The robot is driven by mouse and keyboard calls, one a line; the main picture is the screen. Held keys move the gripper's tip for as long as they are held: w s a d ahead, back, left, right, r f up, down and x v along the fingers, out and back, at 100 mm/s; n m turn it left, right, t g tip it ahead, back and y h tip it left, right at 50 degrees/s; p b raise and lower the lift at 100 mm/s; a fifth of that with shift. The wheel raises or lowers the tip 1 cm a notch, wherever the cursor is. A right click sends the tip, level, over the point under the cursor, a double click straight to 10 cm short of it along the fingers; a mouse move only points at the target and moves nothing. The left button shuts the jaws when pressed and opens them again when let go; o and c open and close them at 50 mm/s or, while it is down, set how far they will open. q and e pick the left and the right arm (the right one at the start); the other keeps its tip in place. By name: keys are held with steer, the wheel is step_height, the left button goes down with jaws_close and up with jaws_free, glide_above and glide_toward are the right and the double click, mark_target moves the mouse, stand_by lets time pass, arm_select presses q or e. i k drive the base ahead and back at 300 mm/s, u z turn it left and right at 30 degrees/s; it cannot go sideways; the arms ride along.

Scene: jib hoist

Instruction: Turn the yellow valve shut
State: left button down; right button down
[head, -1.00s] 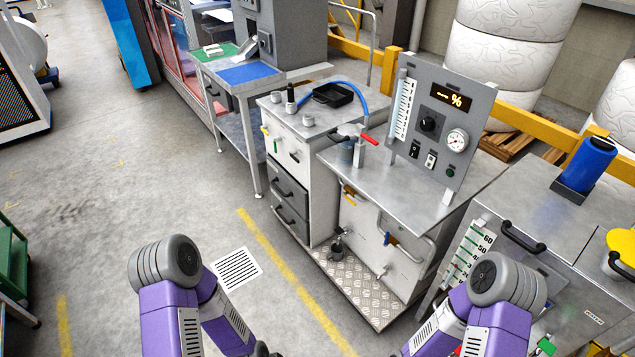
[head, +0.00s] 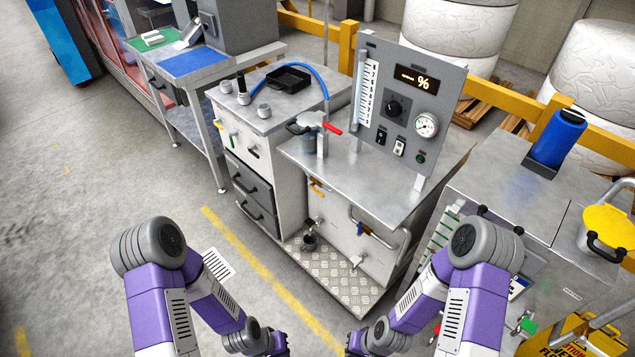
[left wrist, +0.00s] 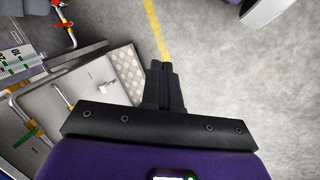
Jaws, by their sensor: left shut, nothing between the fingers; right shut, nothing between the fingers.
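A small yellow lever handle (head: 317,187), which looks like the yellow valve, sits on the front of the pale cabinet under the steel worktop in the head view. It appears slanted; its exact setting is too small to tell. My left gripper (left wrist: 165,78) is shut and empty in the left wrist view. It is over the floor, apart from the cabinet front and its piping.
A red lever (head: 332,128) and a gauge panel (head: 397,105) stand on the worktop (head: 365,183). A blue handle (head: 360,229), pipes and a silver tap (head: 357,262) are on the cabinet front. A treadplate step (head: 335,276) juts below. Grey floor lies open at left.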

mark_target(318, 192)
steer(key=z, duration=0.4)
steer(key=k, duration=1)
steer(key=u, duration=0.75)
steer(key=i, duration=1.3)
steer(key=z, duration=0.75)
steer(key=i, duration=0.95)
steer(key=z, duration=0.95)
